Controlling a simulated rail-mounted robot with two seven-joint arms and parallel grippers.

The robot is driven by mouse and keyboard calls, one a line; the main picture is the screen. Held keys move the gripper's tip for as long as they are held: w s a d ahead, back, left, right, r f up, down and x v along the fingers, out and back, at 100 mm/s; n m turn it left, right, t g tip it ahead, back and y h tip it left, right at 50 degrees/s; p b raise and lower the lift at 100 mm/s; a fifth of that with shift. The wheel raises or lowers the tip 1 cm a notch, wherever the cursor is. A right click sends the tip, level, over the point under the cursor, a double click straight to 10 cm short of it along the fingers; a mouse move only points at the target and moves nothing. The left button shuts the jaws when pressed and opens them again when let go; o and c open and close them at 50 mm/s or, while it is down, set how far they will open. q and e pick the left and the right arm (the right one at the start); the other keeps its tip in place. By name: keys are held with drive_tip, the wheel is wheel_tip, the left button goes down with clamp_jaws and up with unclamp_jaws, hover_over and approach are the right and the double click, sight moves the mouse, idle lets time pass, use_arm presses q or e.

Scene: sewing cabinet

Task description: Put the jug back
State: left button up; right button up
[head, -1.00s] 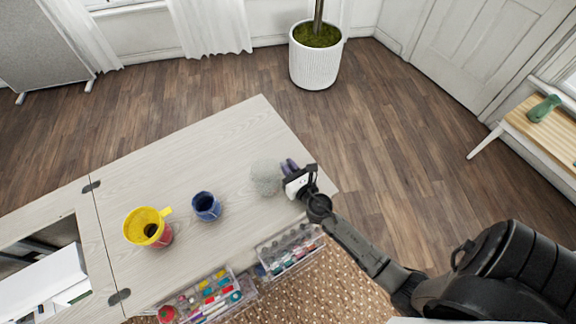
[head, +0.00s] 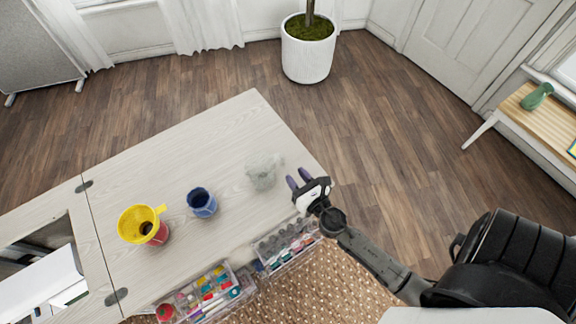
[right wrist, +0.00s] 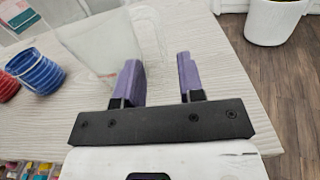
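The jug (head: 261,172) is a translucent, pale grey vessel standing upright on the right end of the light wood table. Its handle side faces right, towards my right gripper. My right gripper (head: 297,178) has two purple fingers, spread apart, just right of the jug. In the right wrist view the jug (right wrist: 101,43) stands left of and beyond the open fingers (right wrist: 160,75). Nothing is clamped between the fingers. The left gripper is not in view.
A blue cup (head: 202,204) and a red cup with a yellow funnel (head: 139,223) stand left of the jug. Clear organizers (head: 286,247) with coloured supplies line the table's near edge. The table (head: 215,135) is bare behind the jug. A side bench (head: 545,117) holds a green object.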

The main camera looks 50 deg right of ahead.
drive_tip(key=b+v, duration=0.1)
drive_tip(key=v, duration=0.3)
drive_tip(key=shift+s+r, duration=0.1)
drive_tip(key=shift+s, duration=0.2)
drive_tip(key=shift+d+r+m+h, duration=0.15)
drive_tip(key=shift+m+h, duration=0.15)
drive_tip(key=shift+m, duration=0.4)
drive_tip(key=s+d+f+m+g+h, duration=0.1)
drive_tip(key=s+m+g, duration=0.25)
drive_tip(key=m, duration=0.75)
drive_tip(key=s+d+m+g+h, duration=0.15)
drive_tip(key=m+g, duration=0.25)
drive_tip(key=m, duration=0.6)
drive_tip(key=s+a+f+m+g+y, duration=0.2)
drive_tip(key=s+a+m+g+y, duration=0.4)
drive_tip(key=a, duration=0.4)
drive_tip(key=shift+s+a+m+y, duration=0.3)
drive_tip(key=shift+s+m+y, duration=0.35)
drive_tip(key=shift+s+m, duration=0.6)
